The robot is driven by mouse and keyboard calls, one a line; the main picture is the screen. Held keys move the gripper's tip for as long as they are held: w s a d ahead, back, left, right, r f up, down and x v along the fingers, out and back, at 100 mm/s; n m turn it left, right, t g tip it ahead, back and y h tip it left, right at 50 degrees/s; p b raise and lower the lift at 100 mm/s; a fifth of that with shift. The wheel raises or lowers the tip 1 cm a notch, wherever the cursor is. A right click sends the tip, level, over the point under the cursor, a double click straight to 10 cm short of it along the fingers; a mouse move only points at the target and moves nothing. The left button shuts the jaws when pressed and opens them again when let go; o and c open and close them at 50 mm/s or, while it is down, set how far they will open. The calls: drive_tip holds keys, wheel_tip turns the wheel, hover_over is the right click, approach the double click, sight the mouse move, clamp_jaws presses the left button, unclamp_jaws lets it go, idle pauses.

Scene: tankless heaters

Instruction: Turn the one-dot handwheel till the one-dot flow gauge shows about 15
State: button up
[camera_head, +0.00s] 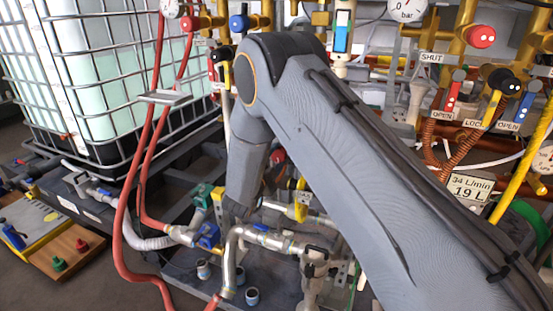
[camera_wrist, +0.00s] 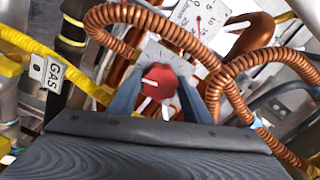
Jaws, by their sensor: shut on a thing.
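In the wrist view my gripper (camera_wrist: 157,92) has its two blue-grey fingers on either side of a red knob-like handwheel (camera_wrist: 158,80) and is shut on it. A white mark on the handwheel's face points left. The handwheel sits in front of a pale plate with dark tick marks. Behind it, at the top, is part of a white dial (camera_wrist: 205,38) with numbers and a red needle; its full scale and reading cannot be made out. I see no dot mark on either. In the head view my own arm covers much of the middle, and the grip cannot be seen.
Coiled copper pipes (camera_wrist: 115,15) arch close around my fingers. A yellow pipe with a GAS tag (camera_wrist: 52,74) runs at left. In the head view, red hoses (camera_head: 127,200), a caged tank (camera_head: 100,70) and a plate reading 34 L/min, 19 L (camera_head: 470,188) surround my arm.

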idle(0.3)
drive_tip(key=o, duration=0.8)
drive_tip(key=v, duration=0.8)
